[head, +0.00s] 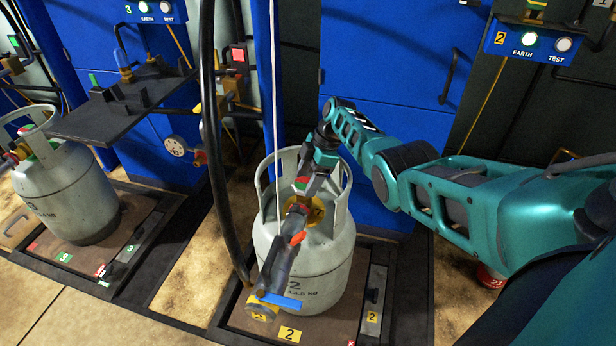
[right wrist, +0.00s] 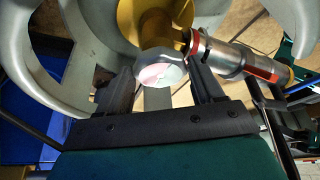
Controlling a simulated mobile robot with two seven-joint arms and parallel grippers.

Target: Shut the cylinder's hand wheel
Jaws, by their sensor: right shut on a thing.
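The grey gas cylinder (head: 335,258) marked 2 stands upright on a scale in the middle of the head view. Its hand wheel, a round knob with a red and pale top (right wrist: 160,72), sits above the brass-coloured valve (right wrist: 150,22) inside the collar. My right gripper (head: 306,186) reaches down into the collar from above. In the right wrist view its two dark fingers (right wrist: 160,92) stand on either side of the hand wheel, shut on it. The fingers partly hide the wheel in the head view. My left gripper is not in view.
A filling coupling (head: 278,262) with a black hose is joined to the valve; its metal body with a red ring (right wrist: 235,62) lies close beside my fingers. The collar (head: 263,185) surrounds the valve. Another cylinder (head: 68,195) stands at left. Blue cabinets (head: 390,150) stand behind.

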